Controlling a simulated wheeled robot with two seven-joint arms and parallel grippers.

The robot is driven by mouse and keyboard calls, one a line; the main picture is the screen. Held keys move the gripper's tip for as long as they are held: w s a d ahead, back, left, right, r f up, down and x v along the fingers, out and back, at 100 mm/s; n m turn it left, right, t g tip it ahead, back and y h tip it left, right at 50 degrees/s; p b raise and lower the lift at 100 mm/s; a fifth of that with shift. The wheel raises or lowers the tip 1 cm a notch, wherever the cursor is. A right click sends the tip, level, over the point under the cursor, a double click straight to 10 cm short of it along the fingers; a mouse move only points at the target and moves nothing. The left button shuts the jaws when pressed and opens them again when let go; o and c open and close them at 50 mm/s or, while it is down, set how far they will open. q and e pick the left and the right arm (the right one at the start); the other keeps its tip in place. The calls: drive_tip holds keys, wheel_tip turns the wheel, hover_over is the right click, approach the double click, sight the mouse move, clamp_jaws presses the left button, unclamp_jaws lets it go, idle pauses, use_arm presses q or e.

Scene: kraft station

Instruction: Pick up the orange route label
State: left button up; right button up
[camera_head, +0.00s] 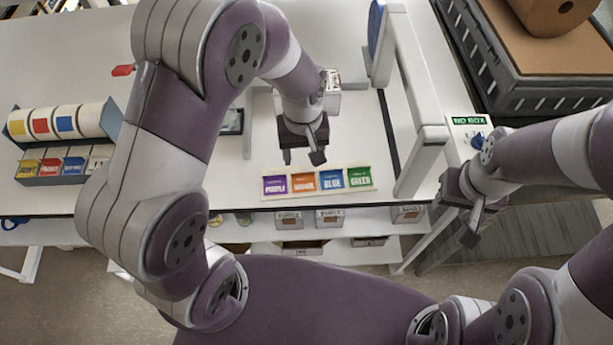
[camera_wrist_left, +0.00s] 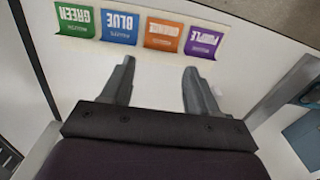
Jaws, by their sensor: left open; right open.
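The orange route label (camera_head: 303,183) lies in a row on a pale strip (camera_head: 318,194) near the table's front edge, between the purple label (camera_head: 275,184) and the blue label (camera_head: 332,179). The green label (camera_head: 360,177) is at the right end. My left gripper (camera_head: 303,158) is open and empty above the table, just behind the row. In the left wrist view the orange label (camera_wrist_left: 163,35) is beyond the open fingers (camera_wrist_left: 158,82), apart from them. My right gripper (camera_head: 474,222) is open and empty off the table's right side.
A label roll dispenser (camera_head: 60,124) with coloured cards stands at the left. A white frame (camera_head: 418,110) stands on the right part of the table. A box (camera_head: 332,92) is partly hidden behind my left wrist. A dark crate (camera_head: 540,75) is at the upper right. Small boxes sit on the shelf below.

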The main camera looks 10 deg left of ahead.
sight(303, 176)
use_arm(q)
drive_tip(key=shift+w+a+f, duration=0.1)
drive_tip(key=shift+a+f, duration=0.1)
drive_tip(key=shift+f, duration=0.35)
drive_tip(key=shift+a+f, duration=0.2)
drive_tip(key=shift+f, duration=0.35)
drive_tip(key=f, duration=0.1)
drive_tip(key=f+p, duration=0.1)
drive_tip(key=f, duration=0.2)
drive_tip(key=shift+d+f+p, duration=0.1)
drive_tip(key=shift+d+p, duration=0.2)
drive_tip(key=shift+p, duration=0.05)
drive_tip(key=shift+f, duration=0.35)
use_arm(e)
drive_tip(key=shift+w+a+r, duration=0.1)
drive_tip(key=shift+a+r, duration=0.1)
drive_tip(key=shift+r, duration=0.3)
drive_tip(key=shift+a+r, duration=0.15)
drive_tip(key=shift+r, duration=0.35)
use_arm(q)
drive_tip(key=shift+a, duration=0.1)
drive_tip(key=c, duration=0.8)
